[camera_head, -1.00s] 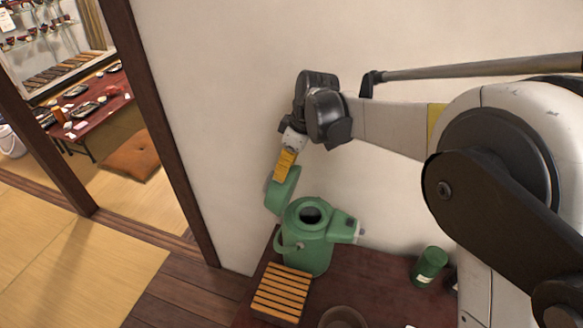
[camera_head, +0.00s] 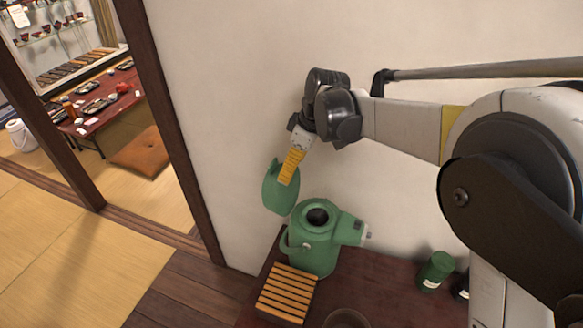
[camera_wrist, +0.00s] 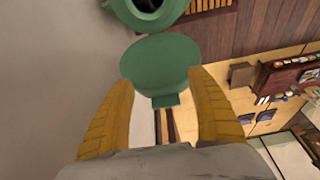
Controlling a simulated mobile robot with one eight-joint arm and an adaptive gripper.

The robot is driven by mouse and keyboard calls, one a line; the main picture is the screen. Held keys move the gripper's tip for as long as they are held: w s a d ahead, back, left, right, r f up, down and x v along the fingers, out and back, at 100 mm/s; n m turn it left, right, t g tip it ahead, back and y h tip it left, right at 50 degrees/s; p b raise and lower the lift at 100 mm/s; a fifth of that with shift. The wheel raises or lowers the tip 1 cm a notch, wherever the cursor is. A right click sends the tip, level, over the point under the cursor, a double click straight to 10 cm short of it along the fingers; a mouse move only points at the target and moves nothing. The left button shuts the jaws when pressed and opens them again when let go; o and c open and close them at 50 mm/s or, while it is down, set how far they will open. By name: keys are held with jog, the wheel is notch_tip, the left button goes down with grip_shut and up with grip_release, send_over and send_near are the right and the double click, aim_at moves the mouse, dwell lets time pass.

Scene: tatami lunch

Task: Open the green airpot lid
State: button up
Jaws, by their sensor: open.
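The green airpot (camera_head: 315,256) stands on the dark red table, its round dark mouth uncovered. Its green lid (camera_head: 281,198) stands raised at the left of the mouth, tilted away from it. In the wrist view the lid (camera_wrist: 160,62) is a broad green disc with a small tab, beside the airpot's top (camera_wrist: 118,8). My gripper (camera_head: 290,170) has its yellow fingers at the lid's upper part. In the wrist view the open fingers (camera_wrist: 163,80) lie on either side of the lid's tab end; I cannot tell whether they touch it.
A slatted wooden rack (camera_head: 286,294) sits in front of the airpot on the table (camera_head: 385,290). A green canister (camera_head: 435,270) and a round bowl (camera_head: 346,318) are also there. A plain wall (camera_head: 215,100) stands close behind the lid and my arm.

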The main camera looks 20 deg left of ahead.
jog(key=v, duration=1.1)
jog(key=shift+r, duration=0.1)
